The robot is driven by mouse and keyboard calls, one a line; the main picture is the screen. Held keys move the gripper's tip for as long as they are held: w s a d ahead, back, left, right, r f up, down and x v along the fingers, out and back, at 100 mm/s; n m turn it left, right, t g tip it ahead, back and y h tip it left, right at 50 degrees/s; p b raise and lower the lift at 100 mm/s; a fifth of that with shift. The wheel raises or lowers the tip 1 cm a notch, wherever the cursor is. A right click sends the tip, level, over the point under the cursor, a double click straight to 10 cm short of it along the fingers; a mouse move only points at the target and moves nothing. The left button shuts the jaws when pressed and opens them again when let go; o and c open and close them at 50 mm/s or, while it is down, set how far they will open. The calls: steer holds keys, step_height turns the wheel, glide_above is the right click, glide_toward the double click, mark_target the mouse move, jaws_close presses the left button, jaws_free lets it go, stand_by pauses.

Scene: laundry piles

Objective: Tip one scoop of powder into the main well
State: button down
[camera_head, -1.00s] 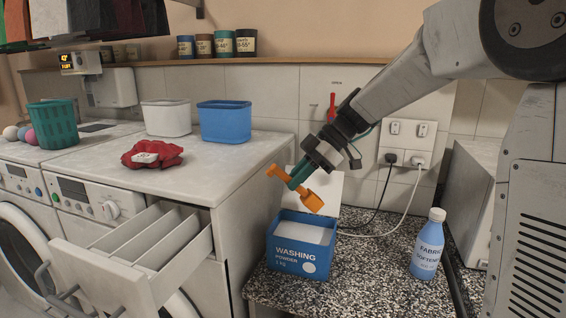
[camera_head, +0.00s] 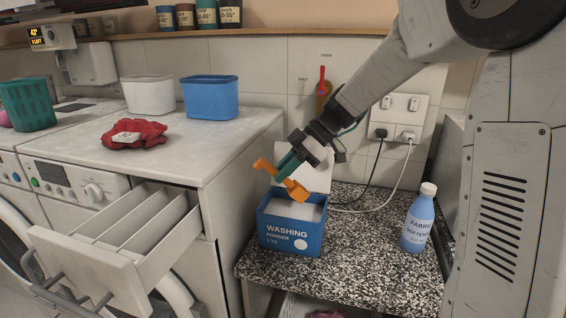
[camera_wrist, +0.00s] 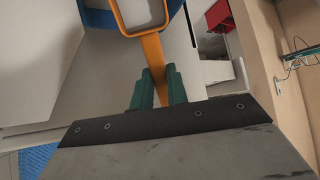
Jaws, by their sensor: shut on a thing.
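My gripper (camera_head: 287,165), with green fingers, is shut on an orange scoop (camera_head: 297,190) just above the blue washing powder box (camera_head: 290,239). The box is open and pale powder (camera_head: 297,209) shows inside it. In the wrist view the scoop (camera_wrist: 152,55) has its handle between the green fingers, and its rim lies near the top edge. I cannot tell whether the scoop holds powder. The detergent drawer (camera_head: 92,268) of the near washing machine is pulled out at left. Its long compartments, split by dividers, face up; their floors are partly hidden.
A fabric softener bottle (camera_head: 418,218) stands right of the box on the speckled counter (camera_head: 345,262). A red cloth (camera_head: 152,134), a white bin (camera_head: 150,95) and a blue bin (camera_head: 210,98) are on the machine top. The machine's side stands between drawer and box.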

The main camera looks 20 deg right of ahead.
mark_target(265, 169)
steer(key=shift+f, duration=3.9)
steer(key=shift+w+a+r+h, duration=0.1)
steer(key=shift+a+r+h, duration=0.7)
steer(key=shift+r+h, duration=0.5)
steer(key=shift+a+r+h, duration=0.75)
steer(key=shift+r+h, duration=0.45)
steer(key=shift+h, duration=0.1)
steer(key=shift+w+a+r+h, duration=0.1)
steer(key=shift+a+r+h, duration=0.7)
steer(key=shift+r+h, duration=0.5)
steer(key=shift+f, duration=0.1)
steer(key=shift+s, duration=0.2)
